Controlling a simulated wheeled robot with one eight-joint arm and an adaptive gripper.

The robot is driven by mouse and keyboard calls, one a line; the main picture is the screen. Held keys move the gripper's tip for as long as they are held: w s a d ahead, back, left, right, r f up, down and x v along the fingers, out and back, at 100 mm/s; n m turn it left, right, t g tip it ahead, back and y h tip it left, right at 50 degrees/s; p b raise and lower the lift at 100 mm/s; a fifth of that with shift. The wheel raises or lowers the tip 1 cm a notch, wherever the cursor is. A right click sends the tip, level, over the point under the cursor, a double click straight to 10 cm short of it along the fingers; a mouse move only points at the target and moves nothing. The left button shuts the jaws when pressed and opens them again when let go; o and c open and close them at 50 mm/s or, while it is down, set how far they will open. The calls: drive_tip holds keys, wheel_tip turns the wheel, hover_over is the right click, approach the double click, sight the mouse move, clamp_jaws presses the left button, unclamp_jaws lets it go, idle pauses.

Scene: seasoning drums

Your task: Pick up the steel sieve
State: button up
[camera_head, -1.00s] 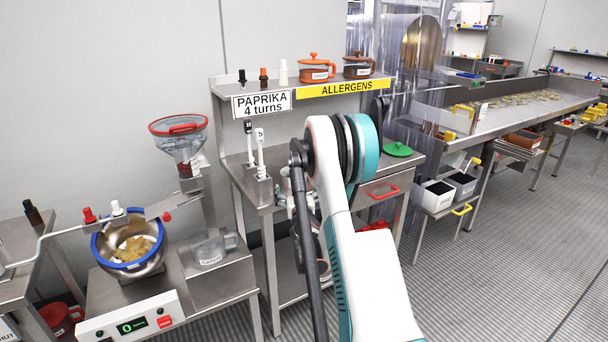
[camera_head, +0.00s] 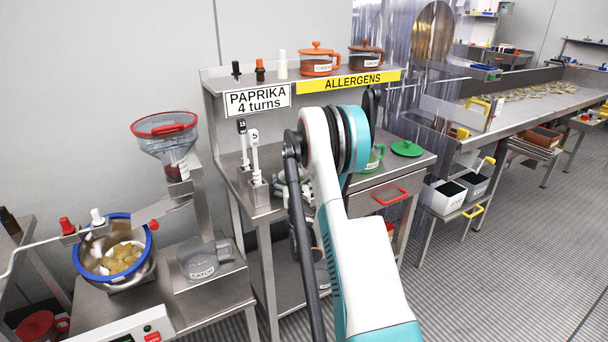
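I cannot pick out the steel sieve with certainty. My white and teal arm rises through the middle of the view and bends over at the bench.
Two labelled scoops (camera_head: 254,158) stand in a steel holder left of my arm. A green cup (camera_head: 375,160) and green lid (camera_head: 407,149) are to its right. A drum with blue rim (camera_head: 82,274) and a clear catch jug (camera_head: 203,262) are at left. Floor at right is clear.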

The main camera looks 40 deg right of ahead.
drive_tip(key=shift+c, duration=0.6)
drive_tip(key=c, duration=1)
drive_tip(key=shift+r, duration=0.15)
